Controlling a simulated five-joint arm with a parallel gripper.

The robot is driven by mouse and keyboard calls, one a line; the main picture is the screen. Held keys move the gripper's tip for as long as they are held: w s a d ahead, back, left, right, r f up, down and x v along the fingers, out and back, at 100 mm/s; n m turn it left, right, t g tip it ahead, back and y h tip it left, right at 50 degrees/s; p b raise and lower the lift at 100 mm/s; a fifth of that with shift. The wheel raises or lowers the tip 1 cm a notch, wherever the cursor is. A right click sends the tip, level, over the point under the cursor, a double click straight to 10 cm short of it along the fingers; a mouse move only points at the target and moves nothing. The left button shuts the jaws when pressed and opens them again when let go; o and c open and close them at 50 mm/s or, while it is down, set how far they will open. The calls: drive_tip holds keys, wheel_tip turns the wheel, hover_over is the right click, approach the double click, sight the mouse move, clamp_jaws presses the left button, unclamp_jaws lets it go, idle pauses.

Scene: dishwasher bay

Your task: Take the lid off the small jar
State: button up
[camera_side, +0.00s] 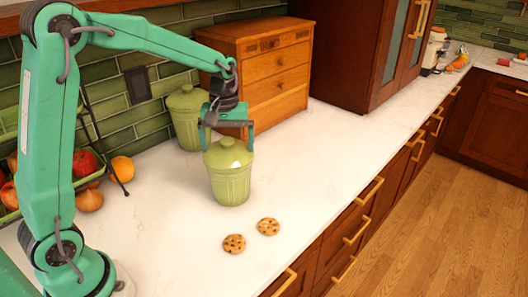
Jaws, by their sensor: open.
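The small jar (230,186) is green and ribbed and stands upright on the white counter. Its green lid (228,153), domed with a small knob, sits on top of it. My gripper (227,143) points down over the lid, its jaws open, one finger to the left of the knob and one to the right. Whether either finger touches the lid, I cannot tell.
A larger green jar (188,118) stands behind, near the tiled wall. A wooden drawer box (268,70) is behind my gripper. Two cookies (268,226) lie in front of the small jar. A fruit rack (92,170) is at the left. The counter (330,160) is clear to the right.

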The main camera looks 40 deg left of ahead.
sight(228, 140)
drive_tip(key=c, duration=1.3)
drive_tip(key=shift+f, duration=0.1)
drive_tip(key=shift+c, duration=0.3)
drive_tip(key=shift+r, duration=0.55)
drive_tip(key=c, duration=0.7)
drive_tip(key=r, duration=0.3)
drive_tip(key=shift+d+r, duration=0.2)
clamp_jaws()
drive_tip(key=s+d+r, duration=0.5)
drive_tip(key=d+r, duration=0.1)
drive_tip(key=d, duration=0.4)
drive_tip(key=shift+r, duration=0.4)
drive_tip(key=shift+d, duration=0.1)
